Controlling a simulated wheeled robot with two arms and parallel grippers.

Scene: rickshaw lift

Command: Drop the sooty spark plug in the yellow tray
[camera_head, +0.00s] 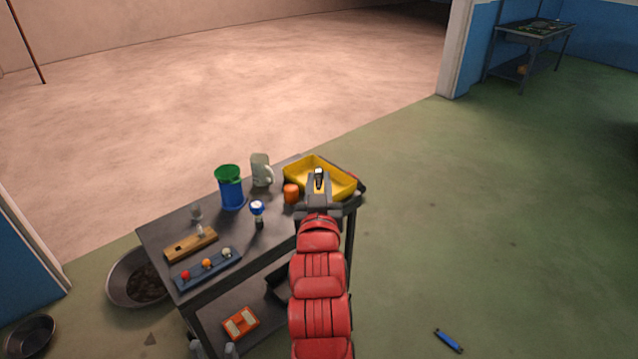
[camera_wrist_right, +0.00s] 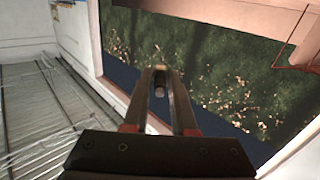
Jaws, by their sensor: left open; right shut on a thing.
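The yellow tray (camera_head: 337,173) sits at the far right end of the dark workbench in the head view. My right gripper (camera_head: 319,178) is in front of the tray in this view and covers part of it; its height over the tray is hard to tell. It is shut on a small dark and pale piece, which looks like the sooty spark plug (camera_head: 319,176). In the right wrist view the spark plug (camera_wrist_right: 160,91) shows as a short cylinder between the fingertips (camera_wrist_right: 160,82). My left gripper is not seen.
A blue item (camera_head: 448,341) lies on the open floor at right.

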